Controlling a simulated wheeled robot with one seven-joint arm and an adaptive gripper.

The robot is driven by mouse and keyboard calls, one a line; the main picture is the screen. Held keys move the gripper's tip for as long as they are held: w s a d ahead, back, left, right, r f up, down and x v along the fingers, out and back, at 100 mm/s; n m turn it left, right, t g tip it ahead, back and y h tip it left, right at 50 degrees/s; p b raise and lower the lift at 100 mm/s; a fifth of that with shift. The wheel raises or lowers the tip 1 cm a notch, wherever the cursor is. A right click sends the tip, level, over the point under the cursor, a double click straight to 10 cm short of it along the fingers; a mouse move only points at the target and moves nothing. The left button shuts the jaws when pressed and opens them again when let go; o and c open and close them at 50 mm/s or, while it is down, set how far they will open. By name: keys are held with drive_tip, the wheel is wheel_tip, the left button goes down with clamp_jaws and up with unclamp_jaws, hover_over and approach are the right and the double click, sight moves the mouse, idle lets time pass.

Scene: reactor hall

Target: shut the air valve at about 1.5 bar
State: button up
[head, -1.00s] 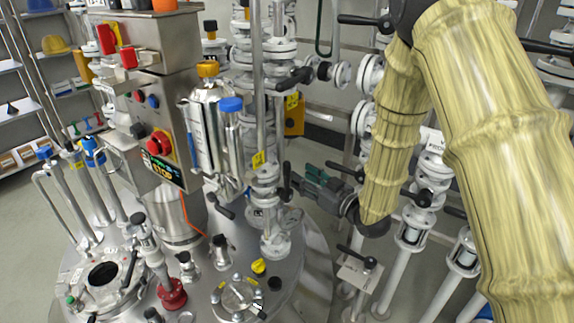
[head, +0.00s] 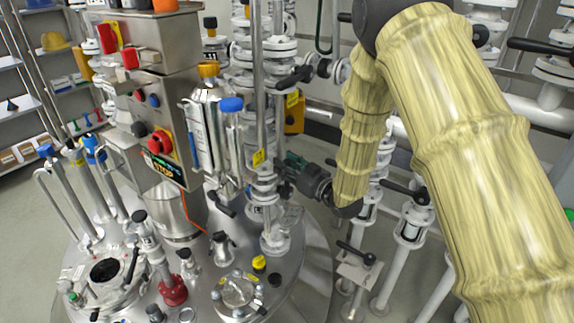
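My gripper (head: 290,172) is at the end of my yellow-sleeved arm, right of the middle. It is small and dark with green parts, and points left at the vertical pipe (head: 259,120) on the vessel. Its fingertips overlap the flanged valve stack on that pipe, where a dark lever shows; I cannot tell whether they touch. Whether the fingers are open or shut is too small to tell. Black lever handles show higher on the pipework (head: 295,77) and lower left of the gripper (head: 222,205). I cannot tell which is the air valve. No pressure reading is legible.
The steel vessel lid (head: 205,262) carries several fittings. A control box (head: 160,110) with a red knob stands on the left. White pipes with black-handled valves (head: 408,195) stand behind and below my arm. Grey floor (head: 40,210) is clear at the left.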

clamp_jaws()
drive_tip(key=shift+w+d, duration=0.1)
drive_tip(key=w+d+f+m+g+p, duration=0.1)
drive_tip(key=w+d+f+m+p, duration=0.1)
drive_tip(key=m, duration=0.5)
drive_tip(key=shift+w+d+f+m+p, duration=0.3)
drive_tip(key=shift+w+d+p, duration=0.7)
drive_tip(key=shift+w, duration=0.85)
drive_tip(key=shift+d, duration=0.1)
drive_tip(key=shift+o, duration=1.7)
unclamp_jaws()
